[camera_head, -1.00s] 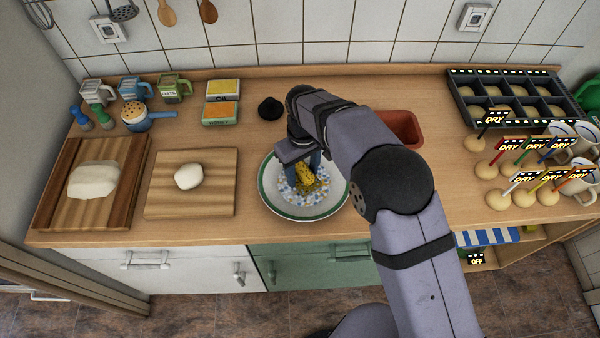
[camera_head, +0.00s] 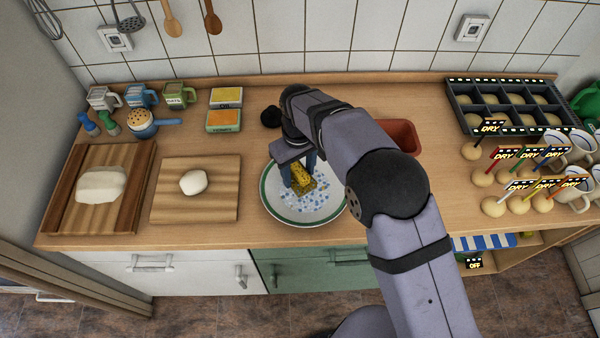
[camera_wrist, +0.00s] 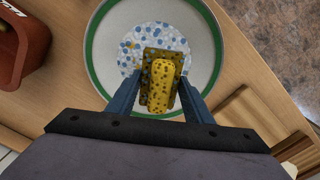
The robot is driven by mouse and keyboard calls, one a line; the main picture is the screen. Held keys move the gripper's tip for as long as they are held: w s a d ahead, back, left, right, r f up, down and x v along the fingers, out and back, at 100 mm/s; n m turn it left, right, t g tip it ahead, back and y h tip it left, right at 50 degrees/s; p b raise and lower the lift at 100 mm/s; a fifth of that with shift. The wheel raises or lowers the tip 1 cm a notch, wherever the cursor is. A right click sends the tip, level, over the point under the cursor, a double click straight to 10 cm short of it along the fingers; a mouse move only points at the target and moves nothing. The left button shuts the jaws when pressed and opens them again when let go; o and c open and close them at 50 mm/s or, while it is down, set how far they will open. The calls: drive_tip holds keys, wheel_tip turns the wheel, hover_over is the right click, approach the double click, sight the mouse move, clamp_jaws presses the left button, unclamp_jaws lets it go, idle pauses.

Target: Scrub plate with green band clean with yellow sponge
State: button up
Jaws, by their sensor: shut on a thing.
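The plate with the green band (camera_head: 270,205) lies on the counter, left of my arm in the head view. Blue and white specks cover much of its middle; the wrist view shows its green rim (camera_wrist: 219,55) and the specks too. My gripper (camera_head: 302,176) is over the plate, shut on the yellow sponge (camera_head: 303,186). In the wrist view the sponge (camera_wrist: 162,85) is yellow with dark spots and sits between the two blue fingers (camera_wrist: 160,105). It appears down at the plate's surface, though I cannot tell how firmly it touches. My arm hides part of the plate's right side in the head view.
A cutting board (camera_head: 220,208) with a dough ball (camera_head: 193,182) is left of the plate. A reddish-brown container (camera_head: 405,134) is behind my arm; it also shows in the wrist view (camera_wrist: 22,45). A small black object (camera_head: 271,116) stands behind the plate. Tagged buns (camera_head: 492,207) are at right.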

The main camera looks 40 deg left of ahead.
drive_tip(key=shift+r+p, duration=1.35)
drive_tip(key=shift+r, duration=0.85)
drive_tip(key=shift+w, duration=0.1)
drive_tip(key=w+d+m, duration=0.1)
drive_tip(key=w+d, duration=0.2)
drive_tip(key=w+d+m, duration=0.1)
drive_tip(key=w+d, duration=0.2)
drive_tip(key=w+d+m+b, duration=0.1)
drive_tip(key=w+d, duration=0.2)
drive_tip(key=shift+d+f, duration=0.25)
drive_tip(key=shift+d, duration=0.05)
drive_tip(key=w+d+f+m+b, duration=0.1)
drive_tip(key=w+d+m, duration=0.3)
drive_tip(key=d, duration=0.9)
drive_tip(key=w+d+m+b, duration=0.1)
drive_tip(key=w+d+m, duration=0.25)
drive_tip(key=d, duration=0.85)
drive_tip(key=s+d+m, duration=0.2)
drive_tip(key=d, duration=0.5)
drive_tip(key=s+d+f+m, duration=0.1)
drive_tip(key=s+d+m, duration=0.1)
drive_tip(key=d, duration=0.4)
drive_tip(key=shift+s+d+m+b, duration=0.15)
drive_tip(key=shift+d+m+b, duration=0.2)
drive_tip(key=shift+a, duration=0.1)
